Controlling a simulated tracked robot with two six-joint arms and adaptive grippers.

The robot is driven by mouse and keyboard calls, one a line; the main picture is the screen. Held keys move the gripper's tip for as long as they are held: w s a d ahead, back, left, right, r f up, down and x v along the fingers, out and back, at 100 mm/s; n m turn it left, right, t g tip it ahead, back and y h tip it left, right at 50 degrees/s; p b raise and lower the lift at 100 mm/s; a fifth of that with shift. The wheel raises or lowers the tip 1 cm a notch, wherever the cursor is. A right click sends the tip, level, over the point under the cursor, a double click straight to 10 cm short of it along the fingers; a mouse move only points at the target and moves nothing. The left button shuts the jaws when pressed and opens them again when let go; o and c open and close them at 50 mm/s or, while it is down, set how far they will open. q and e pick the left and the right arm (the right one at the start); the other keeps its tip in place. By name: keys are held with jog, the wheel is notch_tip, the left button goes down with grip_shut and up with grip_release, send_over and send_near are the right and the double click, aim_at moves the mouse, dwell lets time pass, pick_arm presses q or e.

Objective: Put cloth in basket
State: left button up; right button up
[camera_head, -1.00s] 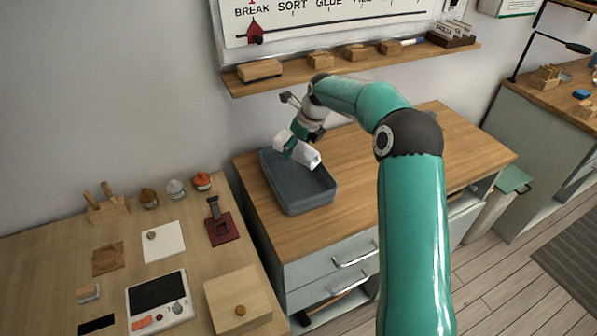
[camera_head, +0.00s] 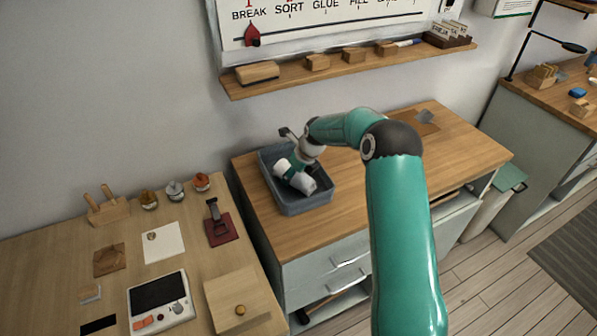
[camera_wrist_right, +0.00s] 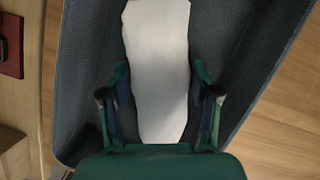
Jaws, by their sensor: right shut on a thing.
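A white cloth (camera_head: 297,180) is held by my right gripper (camera_head: 290,172) over the grey-blue basket (camera_head: 312,203) on the wooden counter. In the right wrist view the cloth (camera_wrist_right: 158,65) stretches out between the two fingers of my right gripper (camera_wrist_right: 160,100), with the basket's dark inside (camera_wrist_right: 232,40) around it. The gripper is shut on the cloth and sits low, within the basket's outline. I cannot tell whether the cloth touches the basket floor. My left gripper is in neither view.
A wall shelf (camera_head: 345,68) with wooden blocks is above and behind the basket. The counter right of the basket is mostly clear.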

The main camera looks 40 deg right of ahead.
jog(key=o, duration=1.1)
jog(key=shift+r, duration=0.1)
jog(key=b+v, duration=0.2)
jog(key=v, duration=1)
